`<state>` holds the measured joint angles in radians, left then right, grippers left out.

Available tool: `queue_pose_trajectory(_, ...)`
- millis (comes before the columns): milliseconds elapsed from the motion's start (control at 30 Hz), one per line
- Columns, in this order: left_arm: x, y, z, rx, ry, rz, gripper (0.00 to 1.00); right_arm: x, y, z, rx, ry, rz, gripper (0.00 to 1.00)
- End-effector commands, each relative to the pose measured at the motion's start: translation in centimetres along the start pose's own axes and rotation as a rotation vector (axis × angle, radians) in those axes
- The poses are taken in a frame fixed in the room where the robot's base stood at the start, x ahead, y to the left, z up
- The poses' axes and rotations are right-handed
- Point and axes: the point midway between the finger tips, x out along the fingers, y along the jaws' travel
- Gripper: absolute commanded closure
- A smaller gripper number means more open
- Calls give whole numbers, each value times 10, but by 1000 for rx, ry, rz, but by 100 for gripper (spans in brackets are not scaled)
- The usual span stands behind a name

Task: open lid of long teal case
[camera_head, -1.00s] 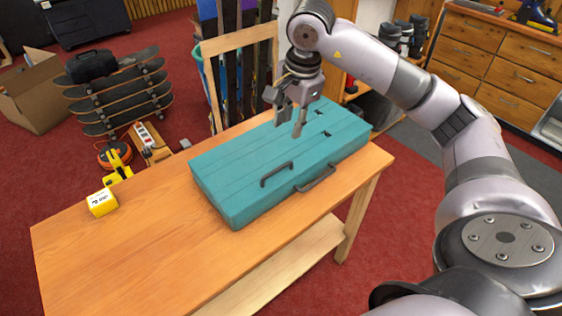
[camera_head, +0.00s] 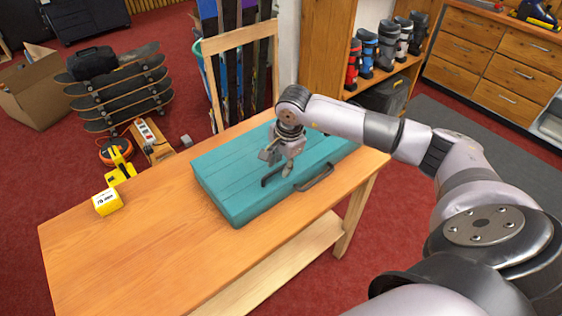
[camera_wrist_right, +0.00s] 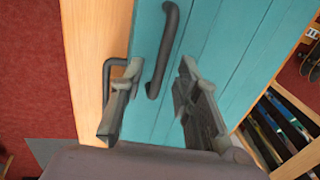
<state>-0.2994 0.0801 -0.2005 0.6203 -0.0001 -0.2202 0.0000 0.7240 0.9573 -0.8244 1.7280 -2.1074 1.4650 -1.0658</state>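The long teal case (camera_head: 225,185) lies on the wooden table with its lid closed. A dark handle (camera_head: 270,178) is on its lid, and a second dark handle (camera_head: 316,178) is on its front side. My right gripper (camera_head: 278,168) is open just above the lid handle and hides part of it. In the right wrist view the lid handle (camera_wrist_right: 162,45) appears between the two spread fingers, not clasped. The side handle (camera_wrist_right: 107,80) is partly hidden behind the left finger there. My left gripper is not in view.
Skis (camera_head: 237,60) lean in a wooden frame behind the table. Shelves with ski boots (camera_head: 388,45) stand behind at the right.

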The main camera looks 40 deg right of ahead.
Motion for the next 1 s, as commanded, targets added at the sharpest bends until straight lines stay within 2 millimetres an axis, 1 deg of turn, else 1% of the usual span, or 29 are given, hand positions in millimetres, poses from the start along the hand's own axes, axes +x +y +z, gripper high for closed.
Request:
queue_pose_trajectory(200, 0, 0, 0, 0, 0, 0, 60, 0, 0, 0, 0, 0, 0, 71)
queue_pose_trajectory(633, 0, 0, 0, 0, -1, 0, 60, 0, 0, 0, 0, 0, 0, 100)
queue_pose_trajectory(1000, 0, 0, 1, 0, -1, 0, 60, 0, 0, 0, 0, 0, 0, 100)
